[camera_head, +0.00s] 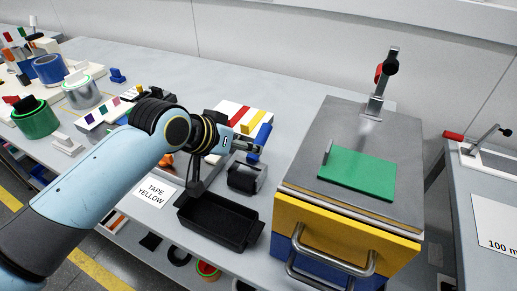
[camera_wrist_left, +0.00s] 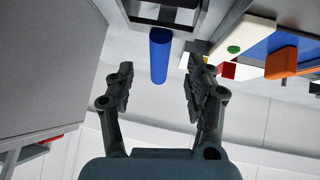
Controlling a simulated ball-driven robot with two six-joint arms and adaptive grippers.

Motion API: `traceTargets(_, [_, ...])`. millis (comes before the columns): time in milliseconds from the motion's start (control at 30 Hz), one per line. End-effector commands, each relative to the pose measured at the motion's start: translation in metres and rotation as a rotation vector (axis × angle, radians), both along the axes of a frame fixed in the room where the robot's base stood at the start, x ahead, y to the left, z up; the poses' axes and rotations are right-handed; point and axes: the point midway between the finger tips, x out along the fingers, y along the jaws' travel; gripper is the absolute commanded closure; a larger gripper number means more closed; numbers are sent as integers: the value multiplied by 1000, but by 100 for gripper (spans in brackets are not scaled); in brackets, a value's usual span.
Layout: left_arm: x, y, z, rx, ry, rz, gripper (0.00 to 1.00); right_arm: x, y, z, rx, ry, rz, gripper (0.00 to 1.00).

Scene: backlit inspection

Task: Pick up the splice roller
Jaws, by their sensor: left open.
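The splice roller has a blue cylindrical handle (camera_head: 263,134) and a dark roller in a frame (camera_head: 246,178), standing on the bench between the black tray and the yellow-and-blue cabinet. In the left wrist view its blue handle (camera_wrist_left: 160,55) shows in the gap between the fingers, with the dark frame at the top edge. My left gripper (camera_head: 257,148) is open and empty in front of the handle and hides part of it. In the left wrist view the fingertips (camera_wrist_left: 160,72) lie either side of the handle's end, with clear space on both sides. My right gripper is not in view.
A black tray (camera_head: 212,222) with a "TAPE YELLOW" card (camera_head: 154,190) stands left of the roller. The cabinet (camera_head: 340,236) with a green plate (camera_head: 358,174) stands close on the right. Coloured bars (camera_head: 244,117) lie behind. Tape rolls (camera_head: 36,118) stand far left.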

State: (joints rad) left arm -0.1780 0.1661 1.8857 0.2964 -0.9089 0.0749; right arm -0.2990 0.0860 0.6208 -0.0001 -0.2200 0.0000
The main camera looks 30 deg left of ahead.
Motion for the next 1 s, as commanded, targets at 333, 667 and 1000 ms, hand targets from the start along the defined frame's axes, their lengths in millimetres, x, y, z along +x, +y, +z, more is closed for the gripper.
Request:
traceTargets(333, [30, -5, -22, 0, 1, 0, 46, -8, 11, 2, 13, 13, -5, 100])
traceTargets(667, [53, -9, -43, 1, 0, 0, 46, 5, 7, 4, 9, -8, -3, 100])
traceTargets(1000, [52, -8, -43, 2, 0, -1, 69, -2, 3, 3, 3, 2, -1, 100])
